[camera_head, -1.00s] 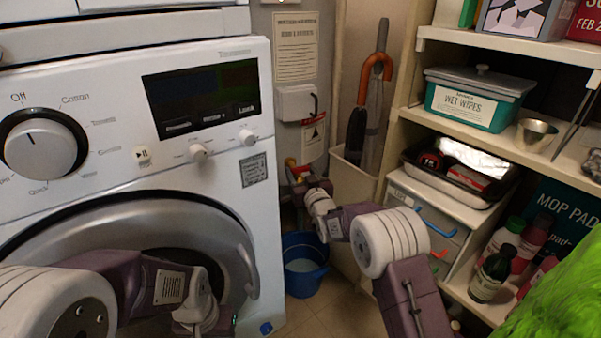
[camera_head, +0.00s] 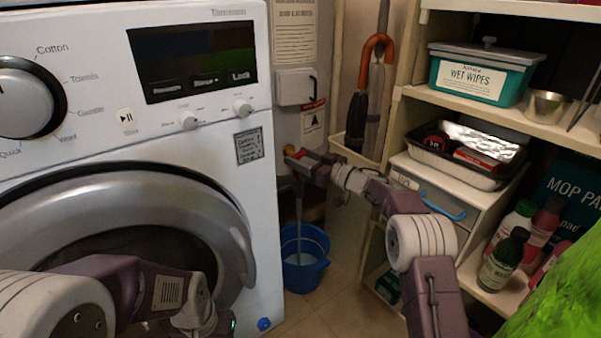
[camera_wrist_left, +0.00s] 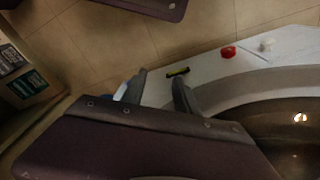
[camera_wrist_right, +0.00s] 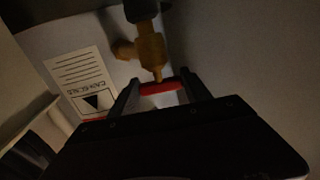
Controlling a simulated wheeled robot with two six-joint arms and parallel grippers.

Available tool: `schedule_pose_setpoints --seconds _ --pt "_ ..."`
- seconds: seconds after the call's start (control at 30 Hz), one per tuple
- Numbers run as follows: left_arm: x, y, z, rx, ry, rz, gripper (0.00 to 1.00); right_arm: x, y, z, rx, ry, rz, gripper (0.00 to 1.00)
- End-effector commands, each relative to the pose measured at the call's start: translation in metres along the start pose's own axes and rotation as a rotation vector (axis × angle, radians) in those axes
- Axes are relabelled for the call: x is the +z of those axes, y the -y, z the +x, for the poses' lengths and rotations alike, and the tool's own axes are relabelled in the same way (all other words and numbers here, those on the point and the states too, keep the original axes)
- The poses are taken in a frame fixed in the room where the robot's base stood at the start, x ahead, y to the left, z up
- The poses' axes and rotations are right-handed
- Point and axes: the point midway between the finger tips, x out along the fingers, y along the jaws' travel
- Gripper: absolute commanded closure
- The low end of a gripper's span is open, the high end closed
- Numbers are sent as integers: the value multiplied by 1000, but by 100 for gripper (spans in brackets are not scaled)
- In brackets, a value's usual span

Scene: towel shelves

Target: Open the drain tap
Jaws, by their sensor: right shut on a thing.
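The brass drain tap (camera_wrist_right: 150,48) is on the wall beside the washing machine, with a red lever handle (camera_wrist_right: 160,88). My right gripper (camera_head: 299,160) is shut on the red handle, which lies across between its two fingers in the right wrist view (camera_wrist_right: 161,92). In the head view the gripper partly hides the tap. A thin greyish stream (camera_head: 299,208), which looks like water, runs down below the tap into a blue bucket (camera_head: 304,276). My left gripper (camera_wrist_left: 159,84) is open and empty in front of the washing machine, its fingers apart.
The white washing machine (camera_head: 205,60) with its round door fills the left. A shelf unit with a wet wipes box (camera_head: 470,79), a tray and bottles (camera_head: 503,262) stands close on the right. An umbrella with an orange handle (camera_head: 377,48) stands behind my right arm.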

Motion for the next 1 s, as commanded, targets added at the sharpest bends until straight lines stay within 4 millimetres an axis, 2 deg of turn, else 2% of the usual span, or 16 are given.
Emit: schedule_pose_setpoints --seconds 0.03,0.2,0.67,0.7,0.77,1.0 --pt "1 0 14 0 0 0 64 6 -1 0 -8 -3 -4 84" --pt "2 0 25 0 0 0 64 2 -1 1 -32 -1 -2 84" --pt "2 0 26 0 0 0 64 -3 -1 1 -39 -2 2 84" --pt "2 0 26 0 0 0 64 -3 -1 1 -39 -2 2 38" --pt "2 0 26 0 0 0 64 -3 0 1 -39 -2 1 22" --pt "3 0 26 0 0 0 64 -2 0 1 -40 0 1 22"
